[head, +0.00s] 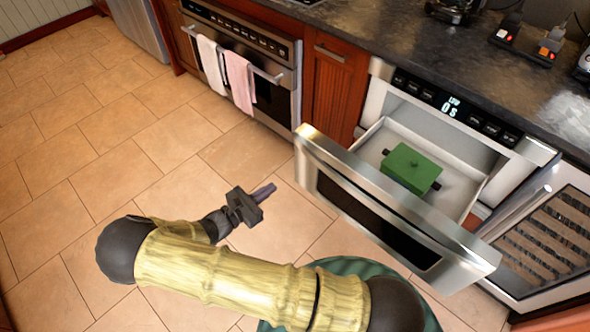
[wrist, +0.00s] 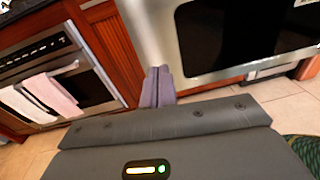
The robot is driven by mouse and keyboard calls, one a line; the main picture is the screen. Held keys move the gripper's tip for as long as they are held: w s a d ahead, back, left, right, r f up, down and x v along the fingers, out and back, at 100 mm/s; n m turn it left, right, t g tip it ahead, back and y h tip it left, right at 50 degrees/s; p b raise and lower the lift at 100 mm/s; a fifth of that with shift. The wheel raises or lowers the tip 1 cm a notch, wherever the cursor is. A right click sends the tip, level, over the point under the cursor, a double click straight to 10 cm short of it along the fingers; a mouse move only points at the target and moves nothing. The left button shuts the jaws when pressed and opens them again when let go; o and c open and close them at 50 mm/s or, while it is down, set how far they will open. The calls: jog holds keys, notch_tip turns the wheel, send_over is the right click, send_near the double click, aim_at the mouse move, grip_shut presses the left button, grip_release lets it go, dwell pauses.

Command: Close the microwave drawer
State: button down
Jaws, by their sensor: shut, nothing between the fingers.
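The microwave drawer (head: 385,215) is pulled well out of its cabinet, its steel front with a dark window standing forward of the counter. A green lidded box (head: 411,168) sits inside the drawer. My gripper (head: 266,190) is shut and empty, left of the drawer front and apart from it, over the floor. In the wrist view, the shut fingers (wrist: 157,88) point ahead, with the drawer front (wrist: 230,40) beyond them to the right. The wrist view does not show the inside of the drawer.
An oven (head: 245,60) with a white towel (head: 212,65) and a pink towel (head: 240,82) on its handle stands at the back left. A glass-fronted cooler (head: 545,240) is right of the drawer. The tiled floor (head: 100,160) at left is clear.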

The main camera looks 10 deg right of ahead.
aim_at(302, 157)
jog(key=shift+w+a+f+n+t, duration=0.1)
jog(key=shift+a+f+n+t, duration=0.1)
jog(key=shift+a+n+t, duration=0.15)
jog(key=shift+w+a+f+n+t, duration=0.15)
jog(key=shift+a+n+t, duration=0.1)
jog(key=shift+a+t, duration=0.15)
jog(key=x, duration=1.3)
jog(key=shift+d, duration=0.2)
jog(key=shift+w+d, duration=0.2)
jog(key=shift+w, duration=0.05)
jog(key=shift+w, duration=0.1)
